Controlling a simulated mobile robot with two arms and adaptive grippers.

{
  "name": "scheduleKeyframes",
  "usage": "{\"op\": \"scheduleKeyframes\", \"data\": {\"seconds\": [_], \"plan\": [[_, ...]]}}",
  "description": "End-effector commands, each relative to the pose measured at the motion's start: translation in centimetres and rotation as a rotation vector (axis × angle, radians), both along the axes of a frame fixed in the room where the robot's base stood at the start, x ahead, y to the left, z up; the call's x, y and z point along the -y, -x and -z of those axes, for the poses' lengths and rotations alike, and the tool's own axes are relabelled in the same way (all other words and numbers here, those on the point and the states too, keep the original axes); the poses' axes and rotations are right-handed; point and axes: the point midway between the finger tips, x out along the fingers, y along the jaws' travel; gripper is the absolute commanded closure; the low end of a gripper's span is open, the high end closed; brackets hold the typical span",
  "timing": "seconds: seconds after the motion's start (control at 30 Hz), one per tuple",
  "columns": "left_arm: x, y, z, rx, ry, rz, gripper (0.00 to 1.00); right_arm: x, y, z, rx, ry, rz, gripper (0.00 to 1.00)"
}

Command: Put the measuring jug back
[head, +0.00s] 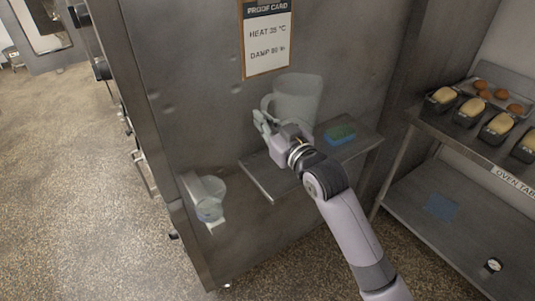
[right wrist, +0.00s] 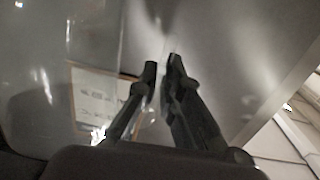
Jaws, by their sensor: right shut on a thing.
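The measuring jug (head: 299,95) is a large, pale, see-through vessel, upright in front of the steel cabinet side, over the small steel shelf (head: 268,181). My right gripper (head: 266,122) is at the jug's left, handle side and is shut on it. My arm hides part of the jug's base, so I cannot tell whether it touches the shelf. In the right wrist view the fingers (right wrist: 162,66) are close together, and a clear curved wall, likely the jug (right wrist: 35,75), fills the left. My left gripper is not in view.
A clear cup (head: 208,197) sits on a small bracket at lower left. A proof card (head: 267,38) hangs above. The oven table (head: 440,135) with loaf tins stands right. Floor at left is clear.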

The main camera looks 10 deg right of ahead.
Motion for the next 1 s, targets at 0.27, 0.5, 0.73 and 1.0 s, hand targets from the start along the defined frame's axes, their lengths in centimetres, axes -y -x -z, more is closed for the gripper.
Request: {"op": "scheduleKeyframes", "data": {"seconds": [0.27,0.5,0.73,1.0], "plan": [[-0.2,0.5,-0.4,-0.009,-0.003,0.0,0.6,0.0,0.0,5.8,0.001,0.002,0.0,1.0],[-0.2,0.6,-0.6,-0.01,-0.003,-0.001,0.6,0.0,0.0,7.8,0.001,0.002,0.0,1.0],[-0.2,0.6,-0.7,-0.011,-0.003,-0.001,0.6,0.0,0.0,10.7,0.002,0.002,0.0,1.0],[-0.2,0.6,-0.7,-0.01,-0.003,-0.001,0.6,0.0,0.0,10.9,0.004,0.001,0.0,1.0]]}}
